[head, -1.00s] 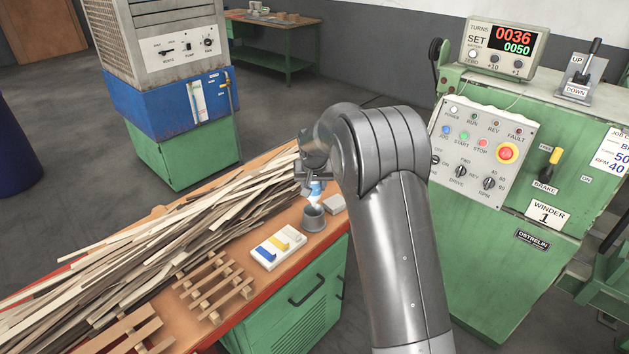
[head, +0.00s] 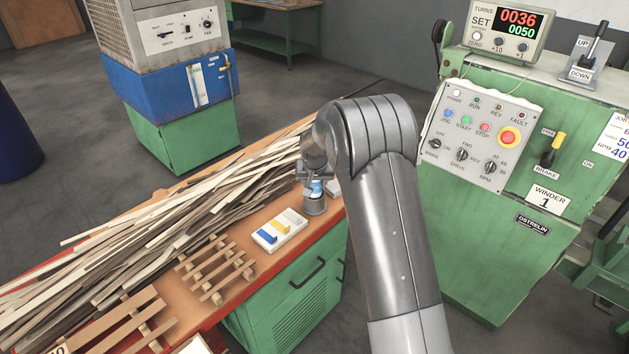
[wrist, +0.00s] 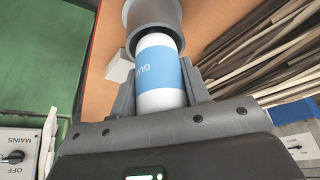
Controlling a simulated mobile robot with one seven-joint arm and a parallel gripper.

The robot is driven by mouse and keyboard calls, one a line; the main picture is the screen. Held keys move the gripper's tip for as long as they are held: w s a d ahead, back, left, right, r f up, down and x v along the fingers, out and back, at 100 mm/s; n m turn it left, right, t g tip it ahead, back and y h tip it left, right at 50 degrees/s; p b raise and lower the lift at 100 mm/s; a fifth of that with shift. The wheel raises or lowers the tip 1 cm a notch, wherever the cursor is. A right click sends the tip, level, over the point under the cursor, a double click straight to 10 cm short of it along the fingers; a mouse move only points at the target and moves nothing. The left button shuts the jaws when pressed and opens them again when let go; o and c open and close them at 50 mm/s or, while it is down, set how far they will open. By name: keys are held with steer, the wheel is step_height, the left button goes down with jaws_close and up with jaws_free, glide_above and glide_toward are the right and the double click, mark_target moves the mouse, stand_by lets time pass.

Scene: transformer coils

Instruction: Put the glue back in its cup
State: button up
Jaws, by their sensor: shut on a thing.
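The glue is a white bottle with a blue label (wrist: 158,76), also seen as a small blue and white patch in the head view (head: 316,188). My gripper (wrist: 160,88) is shut on it, one finger on each side. The grey round cup (head: 314,207) stands on the orange bench top directly below my gripper (head: 313,178). In the wrist view the far end of the bottle overlaps the opening of the cup (wrist: 134,18). The bottle's tip is hidden, and I cannot tell how deep it sits.
A pale block (head: 333,188) stands close beside the cup. A white tray (head: 265,238) with coloured pieces lies in front. A big heap of wood strips (head: 190,205) and slatted wooden frames (head: 215,270) cover the left. The green winder (head: 490,230) stands right.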

steer(key=o, duration=1.1)
steer(key=v, duration=1)
steer(key=shift+s+r, duration=0.25)
steer(key=shift+r, duration=0.05)
